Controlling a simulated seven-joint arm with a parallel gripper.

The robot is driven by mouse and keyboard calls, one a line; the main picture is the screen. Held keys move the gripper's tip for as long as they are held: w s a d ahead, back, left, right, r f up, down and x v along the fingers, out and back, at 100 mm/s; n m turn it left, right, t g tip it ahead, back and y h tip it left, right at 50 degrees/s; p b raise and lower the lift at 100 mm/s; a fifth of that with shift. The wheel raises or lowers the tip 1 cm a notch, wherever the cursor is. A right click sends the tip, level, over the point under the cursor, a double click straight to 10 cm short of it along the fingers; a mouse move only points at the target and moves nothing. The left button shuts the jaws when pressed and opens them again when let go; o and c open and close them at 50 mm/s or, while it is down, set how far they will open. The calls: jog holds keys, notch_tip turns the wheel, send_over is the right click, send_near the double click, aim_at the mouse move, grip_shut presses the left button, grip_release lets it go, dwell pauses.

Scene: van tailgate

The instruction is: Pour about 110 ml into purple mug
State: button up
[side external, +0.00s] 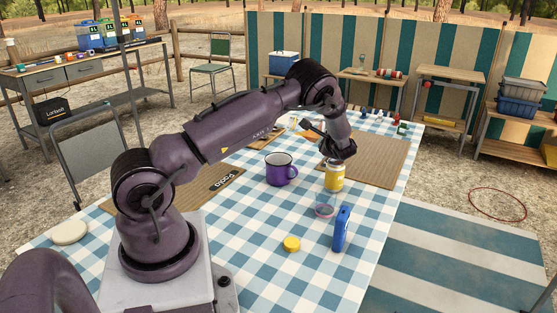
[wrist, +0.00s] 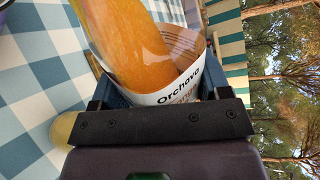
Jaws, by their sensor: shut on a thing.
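The purple mug (side external: 279,172) stands upright on the checked tablecloth, near the middle of the table in the side view. A sliver of a dark rim shows at the top left corner of the wrist view. My gripper (side external: 336,160) is shut on a clear bottle (side external: 334,180) of orange-yellow drink, to the right of the mug and apart from it. In the wrist view the bottle (wrist: 145,45) fills the middle, with a white label reading "Orchava". The bottle looks near upright in the side view. Its mouth and my fingertips are partly hidden there, and I cannot tell whether its base touches the table.
A brown board (side external: 378,158) lies behind the bottle. Several small items line the far edge. A pale round disc (side external: 70,232) lies at the left.

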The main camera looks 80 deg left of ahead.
jog(key=shift+s+a+r+n, duration=0.1)
jog(key=shift+s+r+n, duration=0.1)
jog(key=shift+s+n, duration=0.25)
jog(key=shift+n, duration=0.25)
jog(key=shift+r+n+t, duration=0.3)
jog(key=shift+n+t, duration=0.2)
jog(key=shift+n, duration=0.2)
dwell(0.4)
jog(key=shift+s+f+n+h, duration=0.3)
jog(key=shift+s+f+n, duration=0.05)
jog(key=shift+n, duration=0.05)
dwell(1.2)
jog(key=shift+s+a+f, duration=0.1)
jog(key=shift+s+a, duration=0.05)
jog(key=shift+a, duration=0.15)
dwell(0.4)
jog(key=shift+d+p, duration=0.1)
jog(key=shift+p, duration=0.2)
